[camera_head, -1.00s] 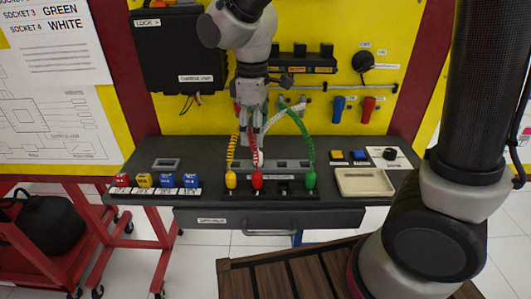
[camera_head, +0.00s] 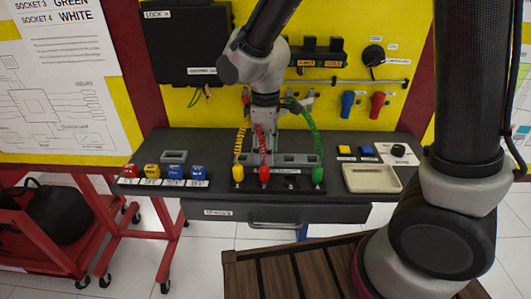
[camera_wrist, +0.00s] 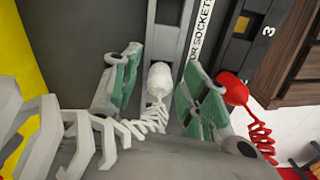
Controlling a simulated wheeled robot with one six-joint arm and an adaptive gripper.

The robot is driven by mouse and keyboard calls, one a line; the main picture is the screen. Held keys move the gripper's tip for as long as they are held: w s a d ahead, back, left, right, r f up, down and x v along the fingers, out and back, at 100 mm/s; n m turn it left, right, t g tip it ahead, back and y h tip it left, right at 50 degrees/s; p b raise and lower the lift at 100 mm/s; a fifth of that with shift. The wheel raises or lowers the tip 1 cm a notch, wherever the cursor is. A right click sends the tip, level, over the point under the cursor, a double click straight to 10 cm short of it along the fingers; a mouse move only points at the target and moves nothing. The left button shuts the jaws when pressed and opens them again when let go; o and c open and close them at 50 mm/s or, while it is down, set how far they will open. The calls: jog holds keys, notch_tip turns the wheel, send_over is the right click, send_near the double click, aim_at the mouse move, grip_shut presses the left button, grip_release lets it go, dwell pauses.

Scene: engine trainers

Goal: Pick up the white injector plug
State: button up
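The white injector plug (camera_wrist: 159,82) shows in the wrist view between my gripper's two green-padded fingers, with its white coiled cable (camera_wrist: 150,120) running toward the lower left. Gaps show on both sides of the plug, so the fingers look apart from it. My gripper (camera_wrist: 163,80) is open. In the head view my gripper (camera_head: 263,148) points down just behind the row of plugs, over the grey rail (camera_head: 294,160). The white plug is hidden there behind the gripper and the coloured cables.
Yellow (camera_head: 238,173), red (camera_head: 264,174) and green (camera_head: 317,175) plugs stand in the front row, their cables rising close around my gripper. The red plug also shows beside the right finger in the wrist view (camera_wrist: 233,88). A beige tray (camera_head: 372,178) lies to the right.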

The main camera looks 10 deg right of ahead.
jog(key=c, duration=0.7)
jog(key=shift+c, duration=0.2)
jog(key=shift+r, duration=0.1)
